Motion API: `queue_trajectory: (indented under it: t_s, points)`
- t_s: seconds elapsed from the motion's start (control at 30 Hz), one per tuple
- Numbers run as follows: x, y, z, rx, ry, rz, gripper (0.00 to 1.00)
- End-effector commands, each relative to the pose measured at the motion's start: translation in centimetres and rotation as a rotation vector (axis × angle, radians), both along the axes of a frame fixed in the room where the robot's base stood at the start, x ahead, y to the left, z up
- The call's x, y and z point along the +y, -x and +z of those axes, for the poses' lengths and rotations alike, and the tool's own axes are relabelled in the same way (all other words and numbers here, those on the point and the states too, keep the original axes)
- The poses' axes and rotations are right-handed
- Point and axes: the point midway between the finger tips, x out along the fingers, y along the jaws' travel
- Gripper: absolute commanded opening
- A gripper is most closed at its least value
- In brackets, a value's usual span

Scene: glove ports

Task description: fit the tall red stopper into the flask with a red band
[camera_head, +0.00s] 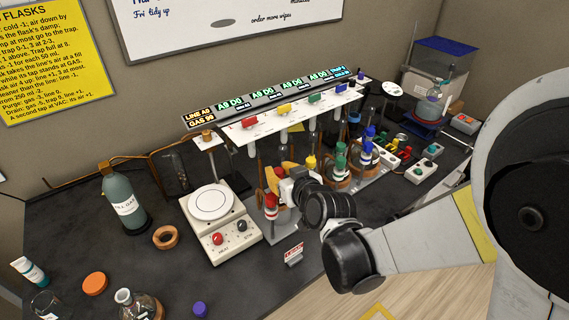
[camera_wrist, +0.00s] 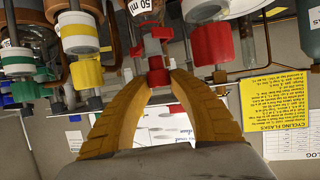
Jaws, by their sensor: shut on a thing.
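My gripper (camera_wrist: 157,82) has its yellow-brown fingers closed around the tip of a tall red stopper (camera_wrist: 156,62) in the wrist view, which is upside down. The stopper lies in line with a flask marked 50 ml (camera_wrist: 146,9); I cannot tell whether it is seated in the neck. A wider red cap or collar (camera_wrist: 212,55) shows beside it, apart from the fingers. In the head view my gripper (camera_head: 279,171) is over the front of the flask row, above red and white parts (camera_head: 271,201). The red band cannot be told clearly from the other red parts.
Flasks with green (camera_head: 339,165) and blue (camera_head: 366,149) parts stand close to the right of my gripper. A white hotplate (camera_head: 213,207) is to the left. A labelled rack (camera_head: 290,111) runs behind. A green bottle (camera_head: 124,201) stands farther left.

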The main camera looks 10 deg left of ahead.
Motion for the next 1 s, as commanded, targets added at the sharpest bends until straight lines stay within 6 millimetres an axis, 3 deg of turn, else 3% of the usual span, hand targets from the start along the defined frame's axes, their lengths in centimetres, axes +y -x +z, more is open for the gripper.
queue_trajectory:
  t_s: [0.73, 0.77, 0.8, 1.0]
  points:
    - [0.0, 0.0, -1.1, 0.000, 0.000, 0.000, 0.12]
    - [0.0, 0.0, -1.1, 0.000, 0.000, 0.000, 0.34]
    - [0.0, 0.0, -1.1, 0.000, 0.000, 0.000, 0.45]
    - [0.0, 0.0, -1.1, 0.000, 0.000, 0.000, 0.45]
